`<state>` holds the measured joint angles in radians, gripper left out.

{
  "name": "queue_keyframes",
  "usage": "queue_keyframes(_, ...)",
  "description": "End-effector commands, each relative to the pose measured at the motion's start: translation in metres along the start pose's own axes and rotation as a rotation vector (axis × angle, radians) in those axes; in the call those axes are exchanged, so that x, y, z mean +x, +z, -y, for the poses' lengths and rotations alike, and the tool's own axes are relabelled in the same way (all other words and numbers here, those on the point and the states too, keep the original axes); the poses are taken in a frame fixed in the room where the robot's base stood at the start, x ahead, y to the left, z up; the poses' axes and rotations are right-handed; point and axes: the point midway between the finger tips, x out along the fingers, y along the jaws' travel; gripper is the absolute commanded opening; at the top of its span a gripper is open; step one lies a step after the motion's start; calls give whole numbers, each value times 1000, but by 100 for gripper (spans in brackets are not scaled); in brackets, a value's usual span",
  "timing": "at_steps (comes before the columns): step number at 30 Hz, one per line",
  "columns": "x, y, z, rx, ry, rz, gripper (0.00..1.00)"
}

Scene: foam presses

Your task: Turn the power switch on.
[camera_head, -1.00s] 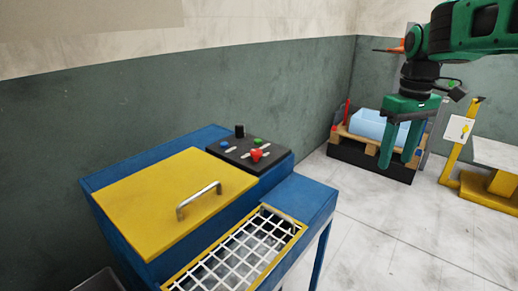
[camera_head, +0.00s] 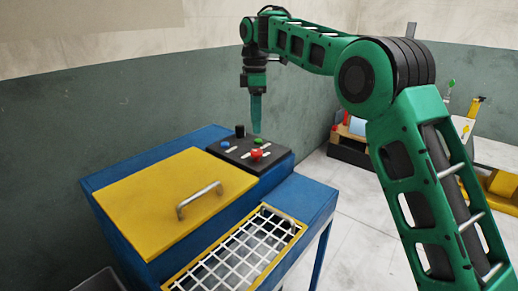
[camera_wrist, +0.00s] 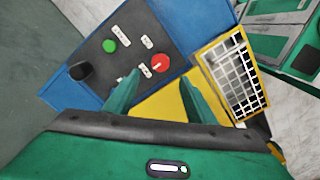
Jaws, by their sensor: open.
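The dark control panel (camera_head: 272,161) sits on top of the blue press, and it also shows in the wrist view (camera_wrist: 178,40). It carries a black knob (camera_head: 240,130), a blue button (camera_head: 225,143) and a red button (camera_head: 257,154). The wrist view shows the black knob (camera_wrist: 80,71), a green button (camera_wrist: 109,46) and the red button (camera_wrist: 159,63). No label can be read, so I cannot tell which control is the power switch. My gripper (camera_head: 256,130) points down above the panel, seen edge-on. In the wrist view its fingers (camera_wrist: 160,80) are apart and empty.
The press has a yellow lid (camera_head: 150,207) with a metal handle (camera_head: 199,199) and a white grid (camera_head: 225,262) in front. A wall stands close behind. Light floor lies between.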

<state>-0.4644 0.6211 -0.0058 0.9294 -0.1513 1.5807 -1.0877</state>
Motion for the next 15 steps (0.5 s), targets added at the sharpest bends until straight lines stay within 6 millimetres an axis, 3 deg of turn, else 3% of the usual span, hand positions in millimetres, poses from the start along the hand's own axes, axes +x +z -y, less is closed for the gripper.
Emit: queue_keyframes(15,83,3,0,5,-1,0,51)
